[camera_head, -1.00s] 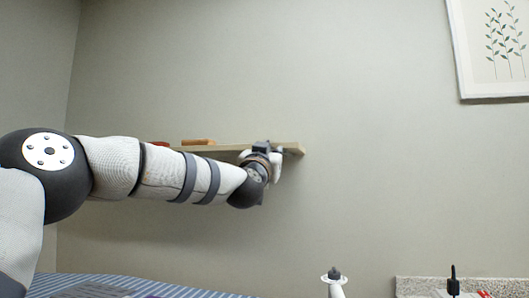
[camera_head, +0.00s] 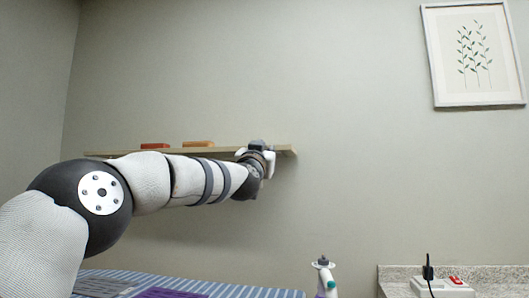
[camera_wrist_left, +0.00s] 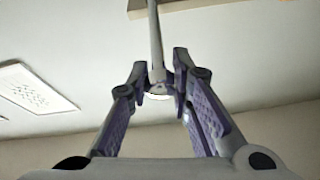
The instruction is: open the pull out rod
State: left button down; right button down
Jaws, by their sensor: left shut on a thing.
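The pull-out rod (camera_wrist_left: 155,35) is a thin pale grey bar in the left wrist view, running from the top edge down between the fingers. My left gripper (camera_wrist_left: 160,75) is shut on it near the fingertips, its purple-padded fingers on either side. A pale round piece shows at the rod's lower end. In the head view my left gripper (camera_head: 262,158) is at the right end of the wall shelf (camera_head: 286,151). The rod cannot be made out there; arm and gripper cover that area. My right gripper is in neither view.
A red item (camera_head: 155,146) and a tan item (camera_head: 198,143) lie on the shelf. Below are a blue-striped surface (camera_head: 230,289), a white bottle (camera_head: 324,275) and a stone-topped counter (camera_head: 500,273). A framed picture (camera_head: 474,55) hangs right. The wall between is bare.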

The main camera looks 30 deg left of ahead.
pick_arm(q)
jog(key=c, duration=1.8)
grip_release()
jog(key=shift+f, duration=0.15)
jog(key=o, duration=0.4)
jog(key=shift+s, duration=0.25)
jog(key=v, duration=1.1)
jog(key=shift+s+d, duration=0.2)
jog(key=shift+s, duration=0.2)
